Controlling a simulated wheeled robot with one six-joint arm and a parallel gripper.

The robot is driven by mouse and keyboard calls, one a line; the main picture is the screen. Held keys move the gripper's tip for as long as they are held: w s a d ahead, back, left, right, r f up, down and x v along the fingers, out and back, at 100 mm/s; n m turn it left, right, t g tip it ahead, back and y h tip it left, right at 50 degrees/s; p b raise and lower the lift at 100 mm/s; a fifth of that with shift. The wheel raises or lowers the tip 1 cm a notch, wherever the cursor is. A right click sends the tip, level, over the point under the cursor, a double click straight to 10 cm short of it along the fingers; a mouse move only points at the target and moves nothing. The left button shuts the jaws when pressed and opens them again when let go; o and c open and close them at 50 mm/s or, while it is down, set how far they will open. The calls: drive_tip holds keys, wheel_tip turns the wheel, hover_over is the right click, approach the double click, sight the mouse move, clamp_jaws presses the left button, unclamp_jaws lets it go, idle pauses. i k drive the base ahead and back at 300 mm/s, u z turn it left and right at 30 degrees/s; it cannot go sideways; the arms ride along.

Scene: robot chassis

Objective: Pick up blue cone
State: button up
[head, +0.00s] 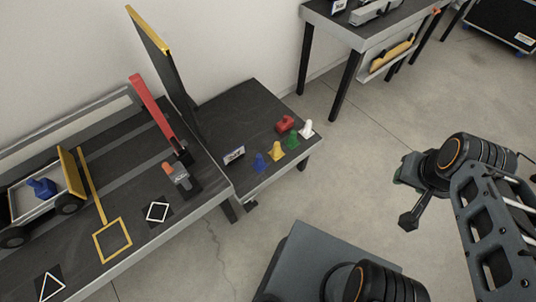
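The blue cone (260,163) stands upright on the low dark table, at the left end of a row of small cones. A yellow cone (277,151) is just right of it, then a green cone (293,140) and a white cone (306,129). My gripper (409,218) hangs over the floor on the right, well apart from the cones and the table. The gripper's fingers are seen small and at an angle, so their opening is unclear. I see nothing held in it.
A red block (285,123) lies behind the cones, and a small sign (234,155) stands left of the blue cone. A tall dark panel (165,75) rises at the table's left. A longer table (130,235) adjoins on the left. Open floor (375,150) lies right of the cones.

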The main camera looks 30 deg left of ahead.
sight(259, 165)
drive_tip(key=i, duration=0.85)
drive_tip(key=u, duration=4)
